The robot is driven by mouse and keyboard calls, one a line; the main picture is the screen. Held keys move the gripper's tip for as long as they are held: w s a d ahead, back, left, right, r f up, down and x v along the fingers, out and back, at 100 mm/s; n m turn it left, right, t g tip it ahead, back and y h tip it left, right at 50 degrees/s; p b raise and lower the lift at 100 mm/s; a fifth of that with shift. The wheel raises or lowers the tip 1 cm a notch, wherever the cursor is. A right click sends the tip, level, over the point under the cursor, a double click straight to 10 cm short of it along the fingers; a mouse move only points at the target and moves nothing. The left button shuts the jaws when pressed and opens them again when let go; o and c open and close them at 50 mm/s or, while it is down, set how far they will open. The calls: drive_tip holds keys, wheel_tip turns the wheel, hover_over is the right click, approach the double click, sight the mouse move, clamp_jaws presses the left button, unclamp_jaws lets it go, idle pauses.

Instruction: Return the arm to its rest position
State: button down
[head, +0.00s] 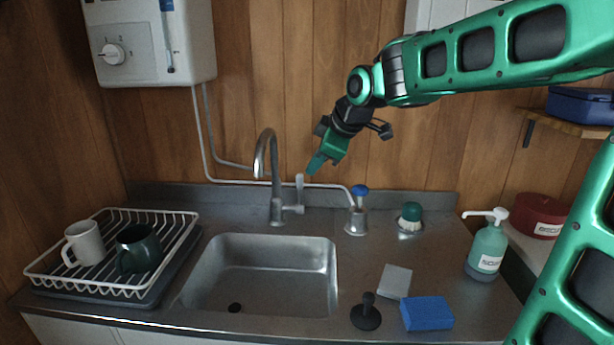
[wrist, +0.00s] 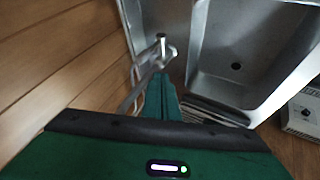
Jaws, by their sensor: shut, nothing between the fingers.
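My green arm reaches in from the right in the head view. My gripper (head: 316,164) is above the back of the counter, to the right of the tap, its fingers pointing down and left. The fingers are together with nothing between them. In the wrist view the shut gripper (wrist: 160,92) points toward the tap and sink. The tap (head: 274,180) stands behind the sink (head: 262,275), its lever (head: 299,189) upright just below and left of my fingertips. The fingertips look apart from the lever, but the exact gap is hard to tell.
A dish rack (head: 185,235) with two mugs is at the left, under a wall heater (head: 150,42). Right of the sink are a blue sponge (head: 427,313), a grey cloth (head: 396,281), a black plug (head: 366,315) and a soap bottle (head: 487,250). A shelf holds a blue box (head: 580,105).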

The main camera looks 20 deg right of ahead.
drive_tip(key=s+d+f+m+g, duration=0.2)
drive_tip(key=s+d+f+m, duration=0.3)
drive_tip(key=s, duration=0.7)
drive_tip(key=s+d+f+m+g+h, duration=0.1)
drive_tip(key=s+d+f+m+g, duration=0.2)
drive_tip(key=s, duration=0.9)
drive_tip(key=s+d+f+m+g+h, duration=0.1)
drive_tip(key=s+d+f+m+g, duration=0.1)
drive_tip(key=s+d+f+m, duration=0.5)
drive_tip(key=shift+s+d+m, duration=0.2)
drive_tip(key=shift+s+m, duration=0.7)
drive_tip(key=shift+s, duration=0.45)
drive_tip(key=shift+s+d+m, duration=0.2)
drive_tip(key=shift+s+m, duration=0.7)
drive_tip(key=shift+s, duration=0.4)
drive_tip(key=shift+w+f, duration=0.4)
drive_tip(key=shift+w, duration=0.4)
drive_tip(key=shift+s+r, duration=0.1)
drive_tip(key=shift+s, duration=0.05)
